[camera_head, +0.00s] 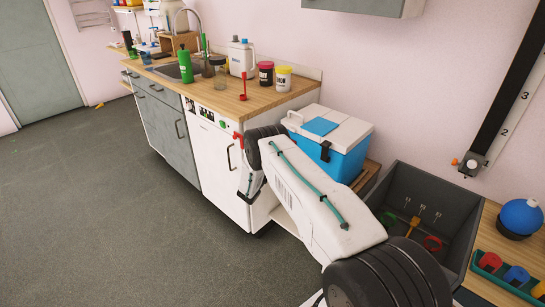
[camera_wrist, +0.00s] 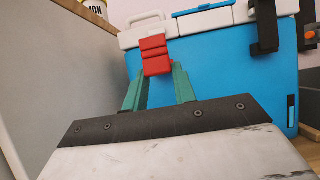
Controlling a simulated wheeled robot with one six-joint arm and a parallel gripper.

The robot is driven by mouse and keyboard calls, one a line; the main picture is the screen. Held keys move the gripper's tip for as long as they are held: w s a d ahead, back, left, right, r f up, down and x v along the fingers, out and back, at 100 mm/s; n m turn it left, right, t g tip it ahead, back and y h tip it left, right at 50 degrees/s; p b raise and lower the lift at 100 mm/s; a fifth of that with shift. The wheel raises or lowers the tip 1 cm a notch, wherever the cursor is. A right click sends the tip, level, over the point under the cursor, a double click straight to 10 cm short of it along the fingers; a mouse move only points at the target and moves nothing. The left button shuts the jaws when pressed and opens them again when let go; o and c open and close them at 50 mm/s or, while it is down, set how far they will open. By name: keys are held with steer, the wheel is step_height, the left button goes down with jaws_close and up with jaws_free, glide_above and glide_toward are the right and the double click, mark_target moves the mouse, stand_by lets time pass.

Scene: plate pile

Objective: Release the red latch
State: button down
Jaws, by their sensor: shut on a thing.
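The cooler has a blue body (camera_wrist: 225,75) and a white lid with a carry handle; it also stands in the head view (camera_head: 346,163). The red latch (camera_wrist: 154,52) is on the front left of the cooler, across the lid's edge. The lid looks seated on the body. My gripper (camera_wrist: 158,76) has teal fingers closed on the lower part of the red latch. A black latch (camera_wrist: 266,25) sits to the right on the same front.
A grey panel (camera_wrist: 60,60) rises close on the left in the wrist view. In the head view, the counter (camera_head: 230,100) holds jars and bottles, and a dark bin (camera_head: 388,190) with small tools is right of the cooler. The floor (camera_head: 110,200) is mostly clear.

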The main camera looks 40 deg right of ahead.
steer(key=shift+s+d, duration=0.1)
steer(key=shift+d, duration=0.05)
steer(key=c, duration=1.1)
jaws_free()
steer(key=shift+r, duration=0.1)
steer(key=v, duration=0.8)
